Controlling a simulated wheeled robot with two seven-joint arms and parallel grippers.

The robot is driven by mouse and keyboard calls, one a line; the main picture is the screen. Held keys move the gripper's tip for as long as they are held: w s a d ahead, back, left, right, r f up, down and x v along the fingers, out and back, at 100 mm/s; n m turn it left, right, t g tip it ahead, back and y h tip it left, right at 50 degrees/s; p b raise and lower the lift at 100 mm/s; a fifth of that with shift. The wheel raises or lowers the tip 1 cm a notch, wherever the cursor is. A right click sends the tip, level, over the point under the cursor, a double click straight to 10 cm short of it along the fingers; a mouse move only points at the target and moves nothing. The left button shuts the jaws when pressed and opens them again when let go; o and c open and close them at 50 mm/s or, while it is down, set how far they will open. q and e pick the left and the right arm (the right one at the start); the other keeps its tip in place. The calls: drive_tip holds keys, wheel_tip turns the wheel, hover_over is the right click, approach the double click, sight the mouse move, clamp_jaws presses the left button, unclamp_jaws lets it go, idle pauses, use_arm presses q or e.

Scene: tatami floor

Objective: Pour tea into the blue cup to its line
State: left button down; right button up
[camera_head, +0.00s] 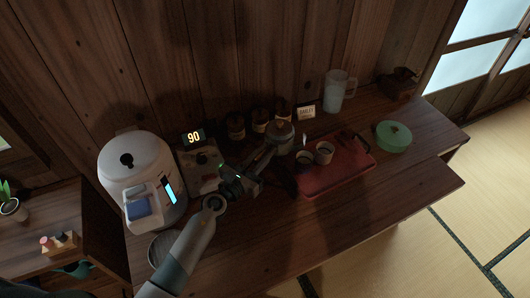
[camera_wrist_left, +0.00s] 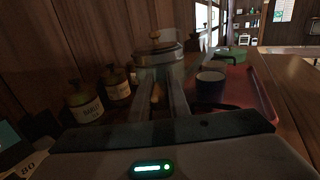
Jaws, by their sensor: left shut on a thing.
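My left gripper (camera_head: 266,153) is shut on the side handle of a grey teapot (camera_head: 280,132). In the left wrist view the teapot (camera_wrist_left: 162,62) has a glassy body and a wooden lid knob, and looks about upright. Two small cups, one on the left (camera_head: 305,158) and one on the right (camera_head: 324,152), stand on a red tray (camera_head: 345,172), just right of the teapot. The left wrist view shows a dark bluish cup (camera_wrist_left: 210,86) right of the fingers (camera_wrist_left: 168,97). My right gripper is out of view.
A white water boiler (camera_head: 135,163) and a display reading 90 (camera_head: 193,137) stand at left. Several labelled jars (camera_head: 236,125) line the wall behind. The table front is clear.

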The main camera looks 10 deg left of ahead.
use_arm(q)
drive_tip(key=shift+f, duration=0.15)
drive_tip(key=shift+w+r+m+p, duration=0.1)
drive_tip(key=shift+r+m+p, duration=0.3)
drive_tip(key=shift+r+m, duration=0.65)
drive_tip(key=shift+r+m+p, duration=0.35)
drive_tip(key=shift+r+m, duration=0.2)
drive_tip(key=shift+m, duration=0.3)
drive_tip(key=shift+f, duration=0.1)
drive_tip(key=shift+f+b, duration=0.1)
drive_tip(key=shift+b, duration=0.8)
